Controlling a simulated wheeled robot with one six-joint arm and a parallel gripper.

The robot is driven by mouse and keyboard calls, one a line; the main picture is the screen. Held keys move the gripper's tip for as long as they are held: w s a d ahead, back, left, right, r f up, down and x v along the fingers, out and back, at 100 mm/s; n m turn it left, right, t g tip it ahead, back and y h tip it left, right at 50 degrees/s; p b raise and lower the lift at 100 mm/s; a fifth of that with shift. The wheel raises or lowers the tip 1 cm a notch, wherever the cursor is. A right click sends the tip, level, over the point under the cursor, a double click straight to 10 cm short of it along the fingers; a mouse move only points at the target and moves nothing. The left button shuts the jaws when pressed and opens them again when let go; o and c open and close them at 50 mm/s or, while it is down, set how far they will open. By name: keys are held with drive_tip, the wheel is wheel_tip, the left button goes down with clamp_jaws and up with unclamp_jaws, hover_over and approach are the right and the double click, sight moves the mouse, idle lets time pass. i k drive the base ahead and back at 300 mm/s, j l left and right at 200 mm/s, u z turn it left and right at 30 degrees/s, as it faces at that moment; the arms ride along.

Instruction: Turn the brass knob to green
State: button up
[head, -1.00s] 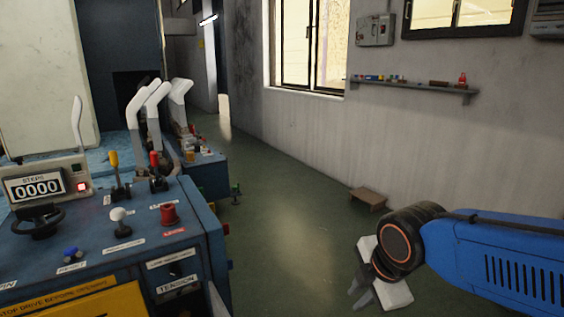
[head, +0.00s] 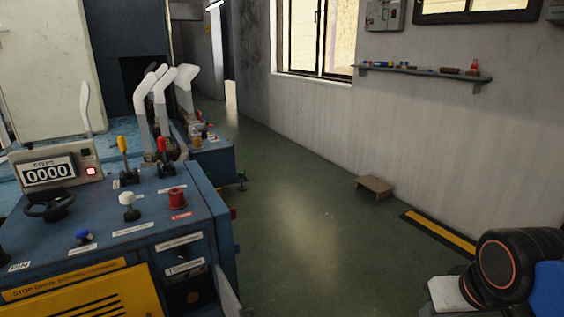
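My gripper (head: 450,297) is at the lower right, well to the right of the machine. Only its pale body shows; its fingers are cut off by the frame edge.
A red knob (head: 177,199), a white ball lever (head: 127,204) and a dark handwheel (head: 49,205) stand on the machine top. A grey flap (head: 229,299) juts from its corner. Open green floor (head: 310,245) lies between machine and wall; a small wooden step (head: 375,187) stands there.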

sight(192, 295)
drive_tip(key=i+j+u, duration=0.1)
drive_tip(key=i+l+u, duration=0.2)
drive_tip(key=l+u, duration=0.3)
drive_tip(key=i+l+u, duration=0.1)
drive_tip(key=l+u, duration=1.4)
drive_tip(key=i+l+u, duration=0.45)
drive_tip(key=i+l, duration=0.3)
drive_tip(key=u, duration=1.3)
drive_tip(key=i+u, duration=0.45)
drive_tip(key=i, duration=2.6)
